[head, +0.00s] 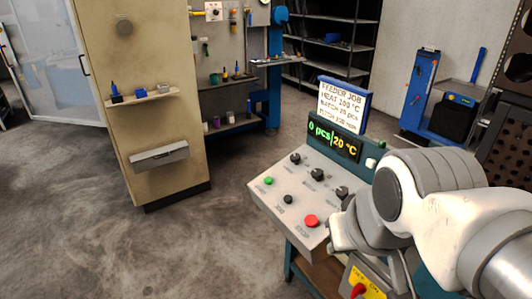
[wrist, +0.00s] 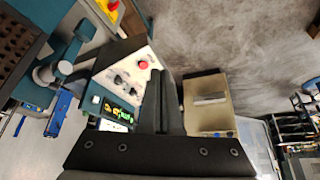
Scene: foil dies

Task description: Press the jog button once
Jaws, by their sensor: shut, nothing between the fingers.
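The control panel (head: 285,205) is a pale sloped box. On its front row are a green button (head: 268,180), a small black button (head: 287,199) with a label that seems to read JOG, and a red button (head: 311,221) labelled STOP. My gripper (wrist: 166,75) is shut and empty. In the wrist view its dark fingers stand in front of part of the panel, beside the red button (wrist: 143,65); I cannot make out the black button there. In the head view my arm's end is at the panel's right side, with the fingertips not clearly seen.
Black knobs (head: 317,174) line the panel's back row. The display (head: 333,138) reads 0 pcs and 20 °C, below a job sign (head: 343,100). A beige cabinet (head: 140,110) stands left, with open floor between.

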